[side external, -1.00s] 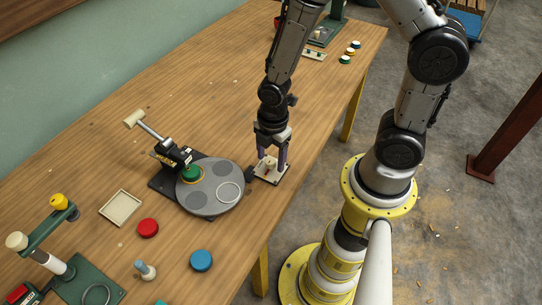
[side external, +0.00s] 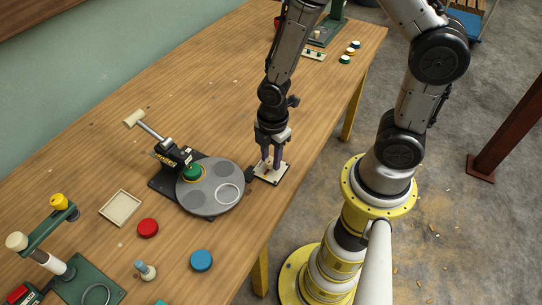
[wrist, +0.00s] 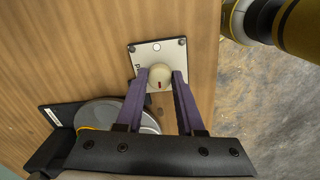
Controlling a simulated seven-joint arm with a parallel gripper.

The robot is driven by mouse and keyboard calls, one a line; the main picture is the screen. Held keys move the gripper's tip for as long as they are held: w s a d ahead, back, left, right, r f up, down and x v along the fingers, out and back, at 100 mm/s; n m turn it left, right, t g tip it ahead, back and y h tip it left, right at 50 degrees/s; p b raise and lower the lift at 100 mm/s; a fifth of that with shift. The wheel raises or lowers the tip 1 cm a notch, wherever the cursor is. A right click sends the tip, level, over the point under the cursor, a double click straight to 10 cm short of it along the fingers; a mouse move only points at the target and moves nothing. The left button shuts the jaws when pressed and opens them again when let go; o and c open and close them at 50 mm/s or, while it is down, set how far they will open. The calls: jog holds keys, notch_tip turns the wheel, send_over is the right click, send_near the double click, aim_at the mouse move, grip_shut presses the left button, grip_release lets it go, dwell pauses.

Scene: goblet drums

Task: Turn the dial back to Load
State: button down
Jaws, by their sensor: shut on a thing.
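The dial is a round cream knob (wrist: 160,77) with a red mark, set on a small pale plate (wrist: 145,56) with dark corner screws. In the wrist view the red mark points toward the bottom of the picture. Lettering on the plate's left edge is partly hidden. My gripper (wrist: 162,80) has its two purple fingers closed on either side of the knob. In the side external view my gripper (side external: 272,165) is upright over the plate (side external: 270,176), and its fingers hide the knob.
Left of the plate is a grey turntable (side external: 211,188) with a green piece (side external: 193,173) on it, beside a black press with a lever (side external: 150,131). A red disc (side external: 148,228), a blue disc (side external: 201,260) and a shallow tray (side external: 121,207) lie nearer the camera. The table edge is close on the right.

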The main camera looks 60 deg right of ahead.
aim_at(269, 162)
jog(key=m, duration=0.8)
jog(key=shift+m, duration=0.3)
jog(key=m, duration=0.4)
jog(key=shift+a+m, duration=0.1)
jog(key=shift+m, duration=0.2)
jog(key=shift+w+m, duration=0.1)
jog(key=shift+m, duration=1.7)
jog(key=c, duration=0.5)
grip_release()
jog(key=r, duration=1.4)
jog(key=shift+a, duration=0.25)
